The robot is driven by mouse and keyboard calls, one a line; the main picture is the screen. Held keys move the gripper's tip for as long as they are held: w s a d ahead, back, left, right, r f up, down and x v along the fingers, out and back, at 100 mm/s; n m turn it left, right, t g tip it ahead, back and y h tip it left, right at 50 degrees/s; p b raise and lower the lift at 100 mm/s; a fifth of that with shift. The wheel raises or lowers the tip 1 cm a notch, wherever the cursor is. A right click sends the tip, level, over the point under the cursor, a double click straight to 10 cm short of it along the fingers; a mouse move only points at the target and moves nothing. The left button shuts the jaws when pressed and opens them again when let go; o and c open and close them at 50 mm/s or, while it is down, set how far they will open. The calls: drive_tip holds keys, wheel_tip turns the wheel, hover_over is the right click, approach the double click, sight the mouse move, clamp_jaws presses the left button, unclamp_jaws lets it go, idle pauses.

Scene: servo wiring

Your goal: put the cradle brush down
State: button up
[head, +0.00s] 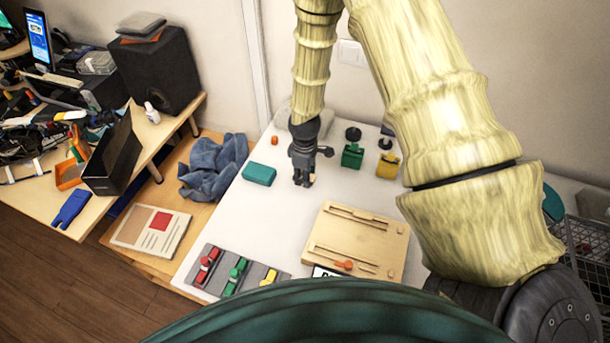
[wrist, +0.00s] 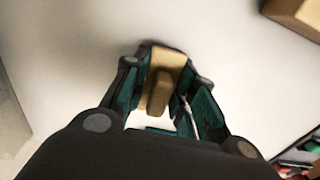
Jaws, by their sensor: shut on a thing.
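My gripper (head: 303,181) hangs fingers down over the white table (head: 262,212), between the teal box and the green block. In the wrist view my gripper (wrist: 165,98) is shut on a tan, wood-coloured piece, which I take to be the cradle brush (wrist: 166,72). The brush sits between the teal finger pads. In the head view the brush is hidden behind the fingers, apart from perhaps a small bit at their tips. I cannot tell whether it touches the table.
A teal box (head: 259,174) lies left of my gripper. Green (head: 352,156) and yellow (head: 388,166) blocks stand to the right. A slotted wooden board (head: 366,228) lies in front right, and a grey mat (head: 217,259) with red, green and yellow parts in front left. Bare table lies between.

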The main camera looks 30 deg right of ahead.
drive_tip(key=shift+s+f, duration=0.35)
drive_tip(key=shift+f, duration=0.15)
drive_tip(key=o, duration=0.9)
drive_tip(key=shift+a, duration=0.1)
drive_tip(key=shift+o, duration=0.9)
drive_tip(key=shift+f, duration=0.1)
drive_tip(key=shift+w+f, duration=0.15)
drive_tip(key=shift+w, duration=0.05)
drive_tip(key=shift+r, duration=0.3)
drive_tip(key=shift+w+r+p, duration=0.15)
drive_tip(key=shift+r+p, duration=0.25)
drive_tip(key=shift+r, duration=0.35)
drive_tip(key=shift+r+b, duration=0.1)
drive_tip(key=shift+b, duration=0.3)
drive_tip(key=shift+r+b, duration=1.55)
drive_tip(key=shift+r, duration=4.2)
